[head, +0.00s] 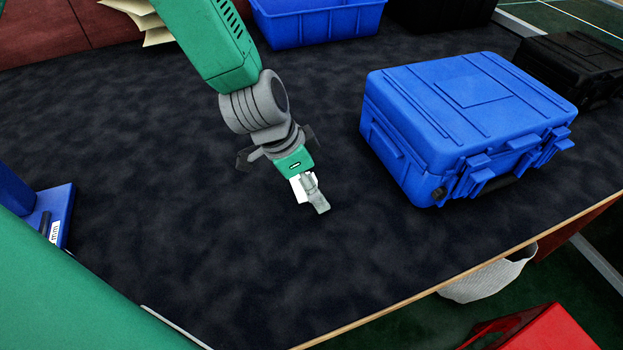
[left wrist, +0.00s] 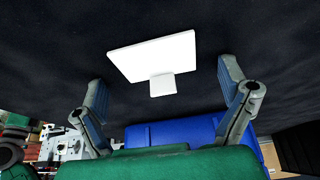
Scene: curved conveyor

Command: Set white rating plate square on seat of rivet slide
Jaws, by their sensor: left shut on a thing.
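My left gripper (head: 309,193) is above the dark tabletop, left of the blue case, pointing down. It is shut on the white rating plate (head: 300,189), most of which it hides in the head view. In the left wrist view the plate (left wrist: 152,56) is a bright white, tilted rectangle with a small tab (left wrist: 163,85) on its near edge, showing between the two gripper fingers (left wrist: 167,95). A blue fixture (head: 52,212) with a small marked label stands at the left edge, partly cut off; I cannot tell whether it is the rivet slide. My right gripper is not in view.
A closed blue case (head: 455,120) stands right of the gripper. A blue bin (head: 315,24) and a black case (head: 575,66) stand farther back. The table's wooden front edge (head: 430,292) runs at lower right. The dark tabletop (head: 150,170) between fixture and gripper is clear.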

